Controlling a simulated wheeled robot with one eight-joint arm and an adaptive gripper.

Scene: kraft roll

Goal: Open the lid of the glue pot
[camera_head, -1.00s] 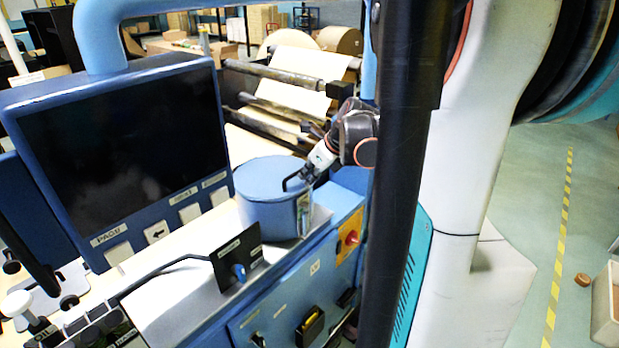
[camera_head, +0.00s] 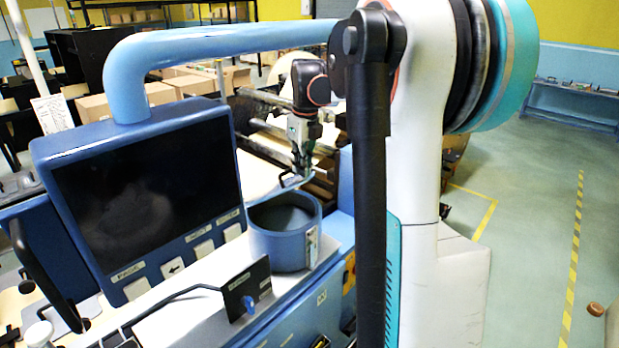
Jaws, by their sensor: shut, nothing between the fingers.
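The blue glue pot (camera_head: 282,247) stands on the pale top of the machine, right of the monitor. Its mouth is uncovered, and I see its dark, hollow inside. A pale, rounded surface (camera_head: 258,176) behind the pot looks like the raised lid, but I cannot tell for sure.
A monitor (camera_head: 150,190) with labelled buttons stands left of the pot, with a thick blue tube (camera_head: 220,46) arching above. A small black panel with a blue knob (camera_head: 247,290) is in front. Rollers and boxes lie behind. The floor (camera_head: 535,220) at right is mostly clear.

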